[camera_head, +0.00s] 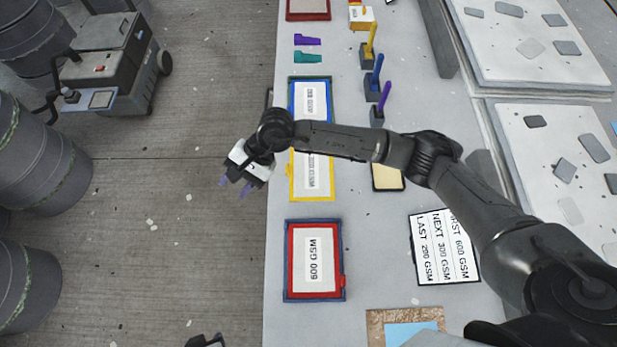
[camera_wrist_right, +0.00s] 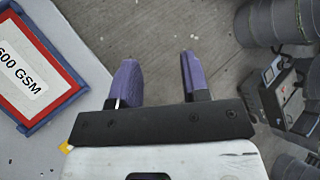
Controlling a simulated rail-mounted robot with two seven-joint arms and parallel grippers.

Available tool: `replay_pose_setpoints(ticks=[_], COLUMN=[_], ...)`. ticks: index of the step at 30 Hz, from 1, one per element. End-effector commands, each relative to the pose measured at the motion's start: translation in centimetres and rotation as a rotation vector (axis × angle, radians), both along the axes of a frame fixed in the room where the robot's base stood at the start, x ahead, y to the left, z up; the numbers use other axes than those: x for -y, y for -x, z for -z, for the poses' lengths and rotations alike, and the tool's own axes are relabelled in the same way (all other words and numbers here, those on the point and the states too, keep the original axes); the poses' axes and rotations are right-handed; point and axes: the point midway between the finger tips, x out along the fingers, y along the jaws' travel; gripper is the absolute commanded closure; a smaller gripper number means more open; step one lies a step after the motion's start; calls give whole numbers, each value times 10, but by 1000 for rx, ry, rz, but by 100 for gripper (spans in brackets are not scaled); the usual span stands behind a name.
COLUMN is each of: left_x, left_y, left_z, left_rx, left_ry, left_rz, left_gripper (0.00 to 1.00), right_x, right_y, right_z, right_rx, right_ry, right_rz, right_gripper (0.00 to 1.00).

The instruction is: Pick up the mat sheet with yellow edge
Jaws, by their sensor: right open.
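The mat sheet with yellow edge (camera_head: 297,192) lies on the light table in the head view, with a white label. My right forearm crosses over its upper part and hides some of it. A small yellow corner (camera_wrist_right: 66,147) shows at the lower left of the right wrist view. My right gripper (camera_head: 233,187) is open and empty, left of the yellow-edged sheet and out past the table edge. Its two purple fingers (camera_wrist_right: 159,70) are apart with floor behind them.
A red-edged 600 GSM sheet (camera_head: 315,281) lies in a blue tray below, and a blue-edged sheet (camera_head: 297,98) lies above. An order sign (camera_head: 442,247) and several upright coloured tools (camera_head: 375,75) are on the table. Floor with drums (camera_head: 35,160) and a cart (camera_head: 112,55) is left.

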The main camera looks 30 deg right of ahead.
Motion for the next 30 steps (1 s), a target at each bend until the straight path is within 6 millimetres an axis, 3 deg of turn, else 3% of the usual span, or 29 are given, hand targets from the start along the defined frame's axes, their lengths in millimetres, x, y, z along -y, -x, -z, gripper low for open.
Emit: replay_pose_setpoints(ticks=[1,4,9,12,17,24,30], left_x=[0,0,2,3,5,4,3], left_y=[0,0,-1,-1,-1,-1,-1], left_z=[19,32,45,49,51,52,53], left_rx=[1,1,2,2,3,4,4], left_ry=[0,1,7,11,15,15,9], left_rz=[0,-1,-3,-6,-10,-9,-6], left_gripper=[58,58,58,58,58,58,58], right_x=[23,67,125,145,157,157,157], right_y=[-15,-37,-61,-69,-72,-72,-72], right_z=[25,47,57,57,73,113,134], right_rx=[68,150,200,205,201,201,203], right_ry=[142,389,677,769,826,828,826], right_rz=[-54,-149,-243,-270,-287,-289,-287], right_gripper=[57,57,57,57,57,57,57])
